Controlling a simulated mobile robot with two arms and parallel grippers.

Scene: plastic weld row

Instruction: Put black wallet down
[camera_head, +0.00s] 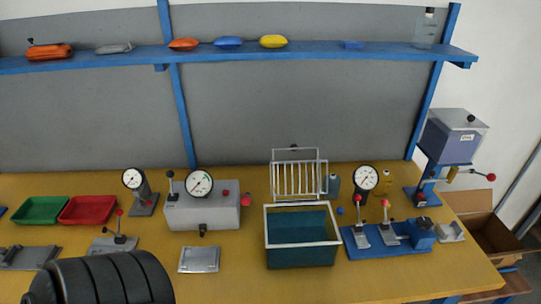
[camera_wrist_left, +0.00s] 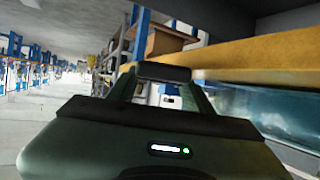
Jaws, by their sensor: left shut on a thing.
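In the left wrist view my left gripper (camera_wrist_left: 162,82) is shut on a small dark, flat thing, which looks like the black wallet (camera_wrist_left: 164,72). It is seen nearly edge-on between the fingertips, beside the yellow bench edge. I cannot tell whether it touches anything else. Neither gripper nor the wallet shows in the head view; a black ribbed part at the lower left there looks like my own arm. My right gripper is in neither view.
The yellow bench (camera_head: 360,285) holds a teal bin (camera_head: 302,252), a grey gauge box (camera_head: 205,212), a blue clamp fixture (camera_head: 385,243), a metal plate (camera_head: 199,260), and red (camera_head: 88,210) and green (camera_head: 40,211) trays. Clear bench lies at the front. A cardboard box (camera_head: 490,235) stands right.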

